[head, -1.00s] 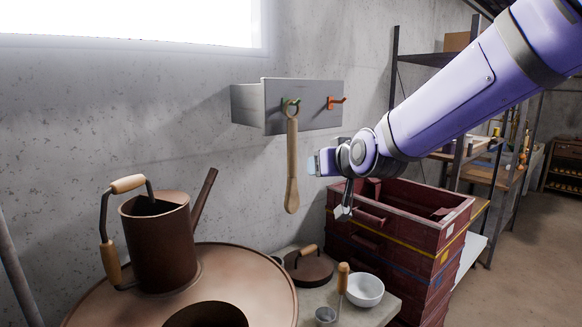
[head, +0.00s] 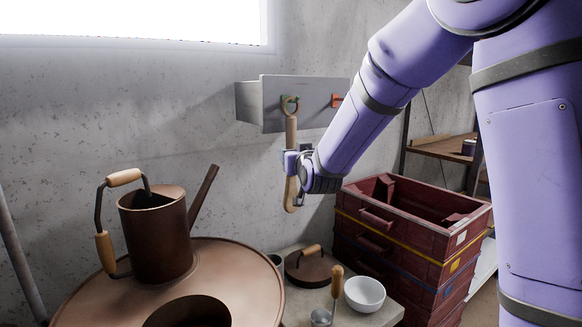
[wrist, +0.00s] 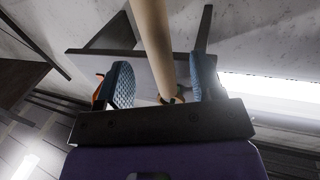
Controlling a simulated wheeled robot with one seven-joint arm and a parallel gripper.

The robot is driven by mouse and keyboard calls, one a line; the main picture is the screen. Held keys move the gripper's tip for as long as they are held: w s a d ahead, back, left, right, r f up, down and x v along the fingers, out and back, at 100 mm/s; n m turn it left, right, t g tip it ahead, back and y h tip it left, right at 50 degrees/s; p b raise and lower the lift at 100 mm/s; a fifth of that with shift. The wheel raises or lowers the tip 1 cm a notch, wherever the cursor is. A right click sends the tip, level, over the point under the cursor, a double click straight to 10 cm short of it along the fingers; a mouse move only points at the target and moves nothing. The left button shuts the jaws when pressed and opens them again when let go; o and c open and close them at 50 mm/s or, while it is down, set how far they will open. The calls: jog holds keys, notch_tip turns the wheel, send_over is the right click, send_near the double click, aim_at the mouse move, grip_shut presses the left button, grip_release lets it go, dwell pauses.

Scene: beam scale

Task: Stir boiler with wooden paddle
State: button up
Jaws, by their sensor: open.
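The wooden paddle (head: 291,130) hangs upright by its looped top from a green hook (head: 289,100) on the grey wall box. My gripper (head: 291,163) is at the paddle's shaft, below the hook. In the wrist view my gripper (wrist: 164,78) is open, and the paddle's shaft (wrist: 152,38) passes between its two padded fingers, closer to the right one. I see a gap to the left finger; contact on the right is unclear. The copper boiler (head: 248,270) is at the lower left, with a dark round opening in its top. The boiler's inside is hidden.
A brown metal can (head: 157,240) with wooden grips stands on the boiler. A lid (head: 310,272), a ladle (head: 336,285) and a white bowl (head: 365,294) sit on a counter. Stacked red crates (head: 405,235) stand right. An orange hook (head: 336,100) is empty.

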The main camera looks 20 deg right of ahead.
jog(key=shift+w+d+f, duration=0.15)
jog(key=shift+w, duration=2.5)
jog(key=shift+c, duration=0.4)
grip_shut()
